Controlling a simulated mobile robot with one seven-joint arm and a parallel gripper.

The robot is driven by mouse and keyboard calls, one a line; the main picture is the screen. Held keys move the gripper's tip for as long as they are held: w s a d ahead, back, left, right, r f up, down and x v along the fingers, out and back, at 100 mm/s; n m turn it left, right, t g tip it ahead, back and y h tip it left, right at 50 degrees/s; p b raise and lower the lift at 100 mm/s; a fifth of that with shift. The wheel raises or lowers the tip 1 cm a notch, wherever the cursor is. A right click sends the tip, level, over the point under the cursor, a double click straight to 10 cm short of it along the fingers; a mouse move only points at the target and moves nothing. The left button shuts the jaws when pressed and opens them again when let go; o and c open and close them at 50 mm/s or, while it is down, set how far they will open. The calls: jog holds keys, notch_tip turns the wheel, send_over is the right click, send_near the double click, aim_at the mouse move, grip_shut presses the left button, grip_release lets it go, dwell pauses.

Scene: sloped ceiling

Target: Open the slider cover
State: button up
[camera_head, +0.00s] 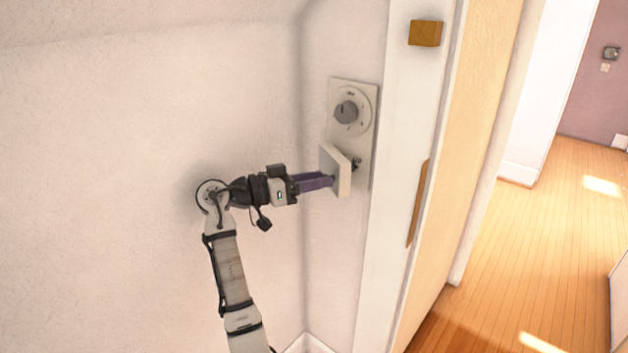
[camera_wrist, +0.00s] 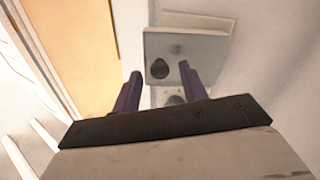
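A pale wall plate (camera_head: 367,145) with a round grey dial (camera_head: 347,111) at its top is fixed to the wall beside the door frame. A white square slider cover (camera_head: 345,176) stands out from its lower part. My gripper (camera_head: 328,181), with purple fingers, reaches from the left to the cover's near face. The head view does not show whether the fingertips touch it. In the wrist view the fingers are apart, with the cover (camera_wrist: 205,50) beyond them and a dark round knob (camera_wrist: 160,70) seen between them. The fingers' contact with the knob cannot be told.
A white door frame (camera_head: 393,120) and a tan door (camera_head: 478,110) stand close to the right of the plate. An orange-brown block (camera_head: 425,33) is on the frame above. Bare wall (camera_head: 130,180) lies to the left. A wooden floor (camera_head: 535,255) extends beyond the doorway.

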jog(key=shift+r, duration=0.1)
notch_tip(320, 180, up, 20)
jog(key=b, duration=0.1)
dwell(0.4)
